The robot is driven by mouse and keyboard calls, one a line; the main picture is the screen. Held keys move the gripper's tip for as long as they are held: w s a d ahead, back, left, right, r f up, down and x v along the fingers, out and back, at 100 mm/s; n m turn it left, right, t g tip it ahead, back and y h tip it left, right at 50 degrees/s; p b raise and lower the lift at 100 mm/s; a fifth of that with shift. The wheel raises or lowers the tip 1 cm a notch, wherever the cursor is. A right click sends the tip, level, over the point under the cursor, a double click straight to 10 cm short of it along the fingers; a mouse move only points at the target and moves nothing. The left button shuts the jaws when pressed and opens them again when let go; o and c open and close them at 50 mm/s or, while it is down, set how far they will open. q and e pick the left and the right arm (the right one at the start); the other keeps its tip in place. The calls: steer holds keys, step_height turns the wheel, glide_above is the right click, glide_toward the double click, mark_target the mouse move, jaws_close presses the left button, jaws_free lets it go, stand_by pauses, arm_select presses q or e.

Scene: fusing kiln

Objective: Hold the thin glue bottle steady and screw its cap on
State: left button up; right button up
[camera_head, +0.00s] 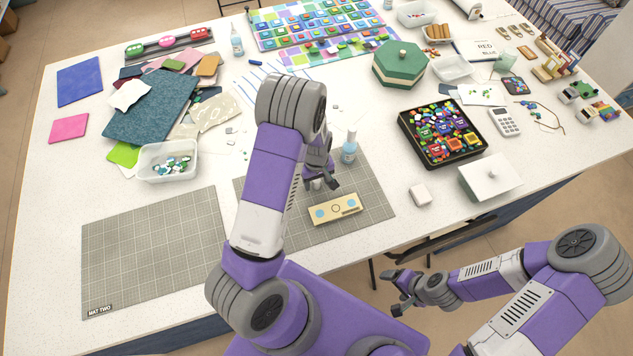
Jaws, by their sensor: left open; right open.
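A thin bottle (349,151) with light blue contents and a narrow pale top stands upright near the back edge of the right-hand grid mat (372,197). My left gripper (325,183) is open, pointing down over the mat just left of and nearer than the bottle. It appears apart from the bottle, and my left arm hides part of the mat. I cannot make out a loose cap. My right gripper (405,287) is open and empty, off the table's front edge at the lower right.
A white box (420,194), a black tray of colourful pieces (478,153) and a white lidded box (490,178) lie to the right. The left mat (150,245) is clear.

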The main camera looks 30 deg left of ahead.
arm_select(q)
steer(key=shift+c, duration=0.4)
jaws_close()
step_height(320, 180, up, 10)
stand_by(0.4)
